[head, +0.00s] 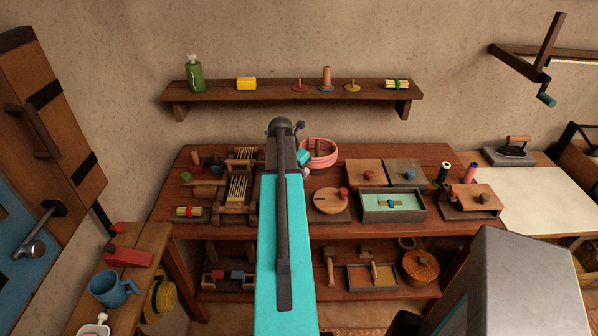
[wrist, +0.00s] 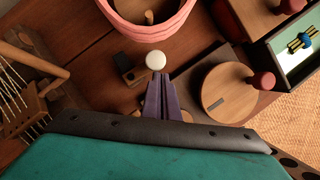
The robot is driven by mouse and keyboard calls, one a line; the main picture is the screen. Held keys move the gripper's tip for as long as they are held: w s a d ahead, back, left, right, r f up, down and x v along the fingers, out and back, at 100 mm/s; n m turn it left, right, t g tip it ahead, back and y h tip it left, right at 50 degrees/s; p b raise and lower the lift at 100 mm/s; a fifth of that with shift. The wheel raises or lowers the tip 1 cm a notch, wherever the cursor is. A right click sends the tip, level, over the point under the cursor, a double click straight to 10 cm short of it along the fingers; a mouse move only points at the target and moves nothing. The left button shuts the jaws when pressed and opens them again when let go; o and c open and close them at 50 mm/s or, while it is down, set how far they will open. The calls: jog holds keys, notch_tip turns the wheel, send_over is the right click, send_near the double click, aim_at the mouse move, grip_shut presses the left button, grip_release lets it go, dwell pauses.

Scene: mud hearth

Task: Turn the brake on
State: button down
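A small lever with a round white knob (wrist: 156,61) and a dark wooden block (wrist: 127,68) sits on the table in the wrist view, just below a pink coiled bowl (wrist: 150,31). It may be the brake; no label shows. My gripper (wrist: 166,76) has its two purple fingers together, tips just short of the white knob or touching it; I cannot tell which. Nothing shows between them. To their right is a round wooden disc (wrist: 228,84) with a dark red knob and a dark slot. In the head view my arm hides much of the lever's surroundings.
A small loom-like frame (head: 238,190) stands left of my arm. The pink bowl (head: 321,154) and disc (head: 327,201) stand right, then lidded boxes and a pale green tray (head: 394,217). A wall shelf (head: 290,93) hangs behind. Clear table space is small.

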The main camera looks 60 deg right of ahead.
jog(key=shift+w, duration=0.2)
jog(key=shift+w+a, duration=0.55)
dwell(0.4)
jog(key=shift+r, duration=0.1)
jog(key=s+p+v, duration=0.1)
jog(key=p+v, duration=0.6)
jog(key=v, duration=0.3)
dwell(0.4)
jog(key=shift+w, duration=0.1)
dwell(0.5)
